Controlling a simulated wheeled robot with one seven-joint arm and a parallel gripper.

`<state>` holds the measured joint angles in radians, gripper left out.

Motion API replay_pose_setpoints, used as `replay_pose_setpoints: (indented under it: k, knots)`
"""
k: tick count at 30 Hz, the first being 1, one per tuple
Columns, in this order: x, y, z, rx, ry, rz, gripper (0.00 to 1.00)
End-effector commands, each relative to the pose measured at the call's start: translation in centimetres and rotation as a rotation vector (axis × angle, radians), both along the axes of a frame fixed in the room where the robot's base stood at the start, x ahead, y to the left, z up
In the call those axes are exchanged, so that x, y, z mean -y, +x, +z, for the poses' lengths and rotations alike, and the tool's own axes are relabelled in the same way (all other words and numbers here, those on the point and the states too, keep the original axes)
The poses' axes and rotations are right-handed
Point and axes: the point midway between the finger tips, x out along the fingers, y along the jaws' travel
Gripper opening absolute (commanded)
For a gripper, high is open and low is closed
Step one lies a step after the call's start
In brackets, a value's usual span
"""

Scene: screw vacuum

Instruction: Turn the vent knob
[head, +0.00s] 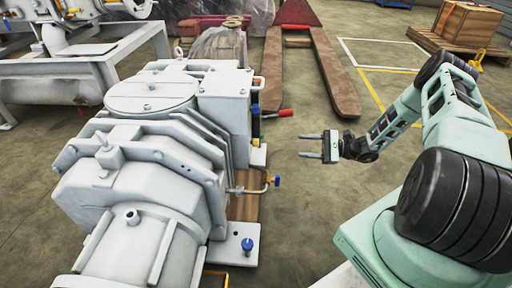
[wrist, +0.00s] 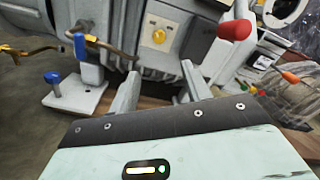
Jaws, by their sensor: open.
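The grey screw vacuum pump (head: 140,150) fills the left of the head view. Several coloured parts stand on its right side, and I cannot tell which is the vent knob. A red-tipped handle (head: 285,113) sticks out to the right; it looks large at the upper right of the wrist view (wrist: 235,30). A blue knob (head: 247,245) stands on the pump's foot, also seen in the wrist view (wrist: 52,77). My gripper (head: 308,146) is open and empty, right of the pump, fingers pointing toward it.
A red pallet jack (head: 335,75) lies behind, its forks pointing this way. A wooden crate on a pallet (head: 465,30) stands at the far right. Another grey machine (head: 75,75) is at the upper left. The floor between my gripper and the pump is clear.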

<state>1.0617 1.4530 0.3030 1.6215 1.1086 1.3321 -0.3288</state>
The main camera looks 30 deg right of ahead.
Motion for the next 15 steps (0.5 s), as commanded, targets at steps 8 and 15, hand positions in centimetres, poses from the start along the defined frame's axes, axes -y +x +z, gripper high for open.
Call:
replay_pose_setpoints:
  k: [8,15]
  knots:
    - [-4.7,3.0,-0.3,-0.001,0.001,0.008,0.48]
    - [-8.8,5.8,-0.3,-0.001,-0.002,0.008,0.48]
